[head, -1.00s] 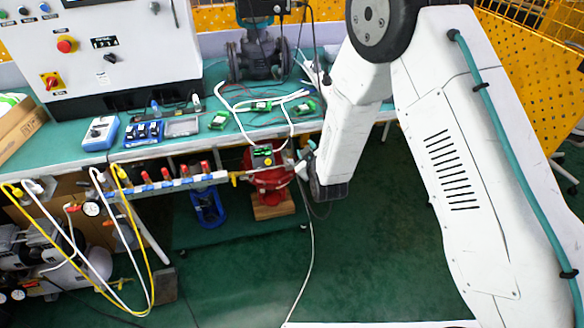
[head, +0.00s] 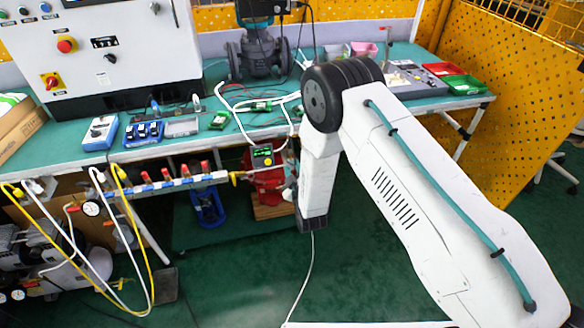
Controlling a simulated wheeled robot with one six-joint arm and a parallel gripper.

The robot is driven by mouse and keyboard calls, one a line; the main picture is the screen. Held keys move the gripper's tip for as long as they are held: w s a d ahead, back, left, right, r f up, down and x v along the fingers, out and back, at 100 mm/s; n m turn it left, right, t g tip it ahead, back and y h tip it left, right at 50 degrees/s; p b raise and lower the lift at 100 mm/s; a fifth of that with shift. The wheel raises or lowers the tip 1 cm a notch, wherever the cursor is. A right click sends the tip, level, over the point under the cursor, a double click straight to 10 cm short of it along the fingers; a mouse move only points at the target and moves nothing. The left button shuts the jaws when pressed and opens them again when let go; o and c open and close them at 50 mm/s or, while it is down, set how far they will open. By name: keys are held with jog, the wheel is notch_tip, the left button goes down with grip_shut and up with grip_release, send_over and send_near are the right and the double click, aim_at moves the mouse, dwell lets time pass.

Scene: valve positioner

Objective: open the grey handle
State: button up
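I cannot pick out a grey handle for certain. A pipe manifold (head: 190,182) with several small red handles runs along the front of the bench, with a yellow fitting (head: 235,177) at its right end. A red valve body (head: 268,180) with a small black-and-green device (head: 262,156) on top stands below the bench edge, to the right of the manifold. The lower end of my arm hangs just right of the red valve body and partly covers it. Only a small light part of my gripper (head: 289,193) shows there; its fingers are too small and hidden to read.
The green bench (head: 80,172) carries a white control cabinet (head: 130,60), small blue devices, cables and a large grey valve (head: 262,55). Red and green trays (head: 460,85) sit at the bench's right. Yellow and white hoses (head: 150,270) hang at left.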

jog(key=shift+w+a, duration=0.1)
jog(key=shift+w, duration=0.3)
grip_shut()
jog(key=m, duration=0.4)
jog(key=shift+m, duration=0.4)
jog(key=m, duration=0.4)
jog(key=shift+r, duration=0.1)
jog(key=shift+m, duration=0.3)
